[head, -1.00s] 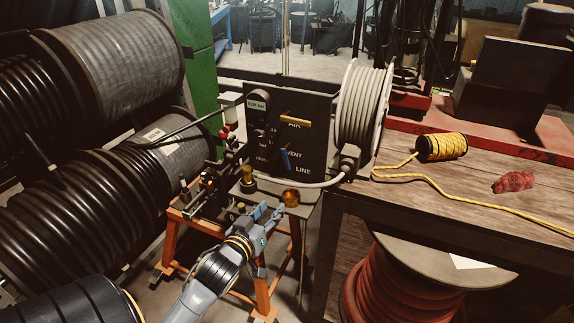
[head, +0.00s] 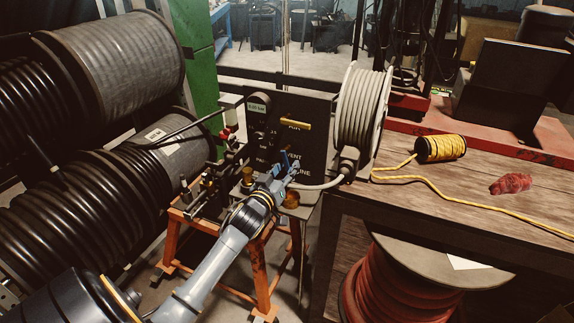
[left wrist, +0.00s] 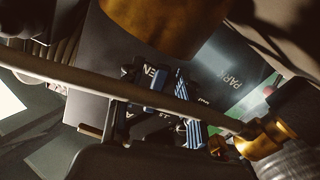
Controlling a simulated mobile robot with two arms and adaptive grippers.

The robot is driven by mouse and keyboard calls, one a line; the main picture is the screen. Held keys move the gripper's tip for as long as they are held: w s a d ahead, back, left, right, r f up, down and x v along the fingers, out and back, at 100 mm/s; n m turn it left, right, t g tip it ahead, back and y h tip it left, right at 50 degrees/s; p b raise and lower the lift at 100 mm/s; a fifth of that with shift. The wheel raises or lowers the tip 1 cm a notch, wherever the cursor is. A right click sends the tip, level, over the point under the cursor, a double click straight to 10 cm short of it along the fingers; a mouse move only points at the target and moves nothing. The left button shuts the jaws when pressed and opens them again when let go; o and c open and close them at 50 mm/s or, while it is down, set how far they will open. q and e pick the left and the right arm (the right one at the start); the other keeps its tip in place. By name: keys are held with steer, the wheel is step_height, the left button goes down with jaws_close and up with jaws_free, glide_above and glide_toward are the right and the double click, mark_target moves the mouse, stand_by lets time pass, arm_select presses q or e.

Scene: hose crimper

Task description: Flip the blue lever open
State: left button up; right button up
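The black panel (head: 312,107) carries a yellow lever (head: 295,124) at its upper part and the blue lever (head: 286,158) lower down. The blue lever is small and partly hidden behind my left gripper (head: 289,168), whose fingertips are at or very near it. I cannot tell whether they touch. In the left wrist view the panel (left wrist: 225,80) lies ahead, with blue parts and dark fingers crowded together at the middle. A hose crosses in front of them, so the finger gap is unclear. My right gripper is not in view.
A grey hose reel (head: 360,110) stands right of the panel, and its pale hose (head: 325,184) curves below the levers. Brass fittings (head: 247,176) sit left of the gripper. Large black hose drums (head: 85,215) fill the left. A wooden bench (head: 440,205) is at right.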

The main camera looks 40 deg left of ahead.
arm_select(q)
steer(key=shift+w+a, duration=0.2)
steer(key=shift+w, duration=0.4)
jaws_close()
steer(key=shift+s+a+m+p, duration=0.15)
steer(key=shift+a+m+p, duration=0.2)
steer(key=shift+m, duration=0.55)
steer(key=shift+a+m, duration=0.2)
steer(key=shift+m, duration=0.4)
jaws_free()
